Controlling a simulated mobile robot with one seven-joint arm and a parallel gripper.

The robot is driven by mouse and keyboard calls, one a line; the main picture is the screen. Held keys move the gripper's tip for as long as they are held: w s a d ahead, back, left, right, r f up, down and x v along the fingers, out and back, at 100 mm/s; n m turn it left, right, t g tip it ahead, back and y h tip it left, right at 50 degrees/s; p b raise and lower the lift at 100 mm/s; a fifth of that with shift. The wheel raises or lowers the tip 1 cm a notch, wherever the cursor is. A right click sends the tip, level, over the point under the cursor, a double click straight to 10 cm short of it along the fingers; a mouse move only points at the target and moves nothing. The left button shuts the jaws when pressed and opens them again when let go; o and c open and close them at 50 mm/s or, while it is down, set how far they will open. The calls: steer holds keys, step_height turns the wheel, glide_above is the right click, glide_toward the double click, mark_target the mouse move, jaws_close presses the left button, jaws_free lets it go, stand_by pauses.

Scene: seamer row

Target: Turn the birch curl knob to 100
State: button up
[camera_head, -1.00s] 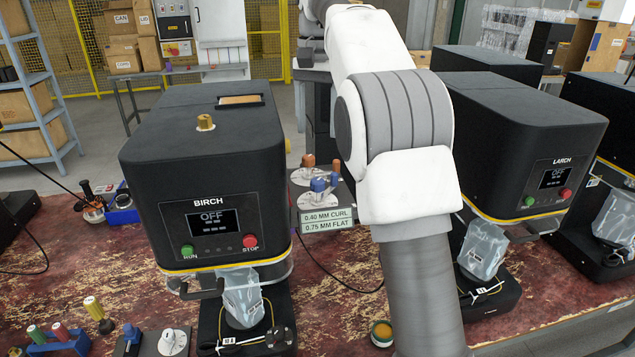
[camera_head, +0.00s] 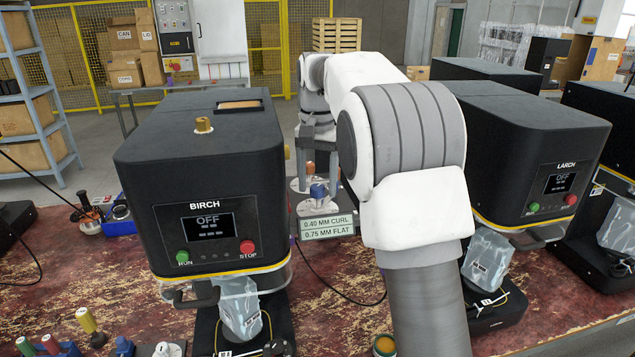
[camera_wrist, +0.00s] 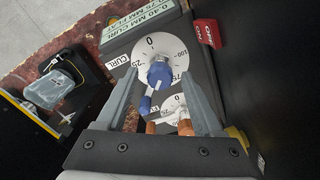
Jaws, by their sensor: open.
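The birch curl knob (camera_wrist: 159,73) is blue and stands on a white round dial (camera_wrist: 150,48) labelled CURL in the wrist view. A blue bar from it points to the lower left, between the 25 and 75 marks. The blue knob also shows in the head view (camera_head: 318,191), behind the sign (camera_head: 327,227) reading 0.40 MM CURL and 0.75 MM FLAT. My gripper (camera_wrist: 160,78) is open, with one finger on each side of the blue knob in the picture. I cannot tell whether the fingers touch it. In the head view my gripper (camera_head: 318,165) hangs over the dials.
An orange knob (camera_wrist: 185,124) on a second dial lies close to the blue one, between the fingers' lower parts. The black BIRCH machine (camera_head: 205,170) stands left, its display reading OFF. The black LARCH machine (camera_head: 535,150) stands right.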

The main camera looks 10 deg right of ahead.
steer(key=shift+c, duration=0.3)
jaws_close()
